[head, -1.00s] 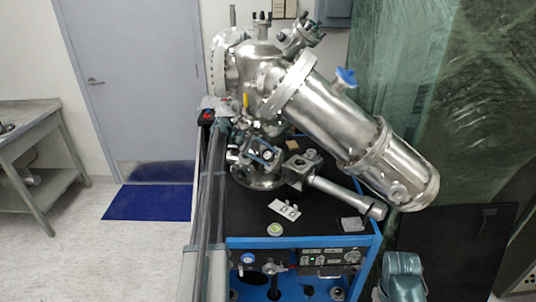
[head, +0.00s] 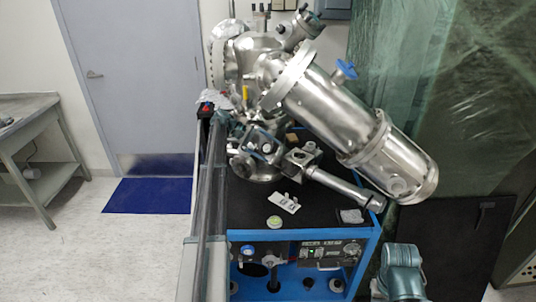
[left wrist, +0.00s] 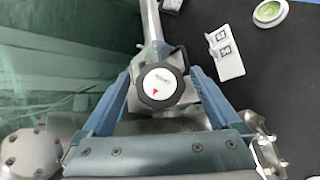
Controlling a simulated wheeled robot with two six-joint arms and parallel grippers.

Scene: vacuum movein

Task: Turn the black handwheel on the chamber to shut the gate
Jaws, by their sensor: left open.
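The black handwheel (left wrist: 160,86) has a round dark rim and a white centre with a small red triangle. In the left wrist view it lies between the two blue fingers of my left gripper (left wrist: 160,76), which is open with one finger on each side. I cannot tell whether either finger touches the rim. In the head view my left gripper (head: 262,146) is at the lower part of the steel chamber (head: 262,62). The handwheel is hard to make out there. My right gripper is out of view.
A large steel cylinder (head: 335,110) slopes down to the right from the chamber. A slim steel tube (head: 345,185) lies below it. The blue-framed cart (head: 300,235) has a black top with a white label plate (head: 284,202) and a green-topped disc (head: 274,222). Green sheeting (head: 400,60) hangs at right.

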